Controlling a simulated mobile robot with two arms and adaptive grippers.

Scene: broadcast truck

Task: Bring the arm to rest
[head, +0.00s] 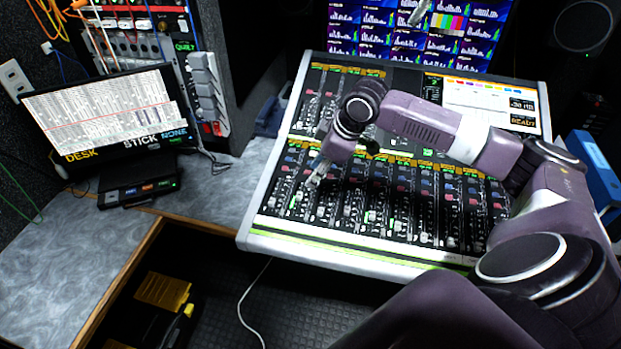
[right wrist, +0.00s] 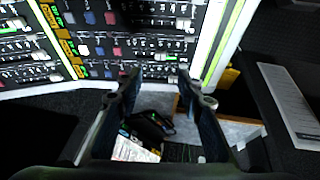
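My right arm reaches in from the right in the head view, over the mixing console (head: 340,245). My right gripper (head: 317,174) points down above the left part of the console's fader rows. In the right wrist view the gripper (right wrist: 160,82) has its two dark fingers apart with nothing between them. The console's buttons and its pale front edge lie beyond the fingertips; I cannot tell how far the fingertips are above the faders. My left gripper is not in view.
A monitor (head: 105,112) and a small black box (head: 138,190) stand on the grey desk at left. A rack with patch cables (head: 130,45) is behind. Blue binders (head: 590,165) are at right. A yellow object (head: 163,292) is below the desk.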

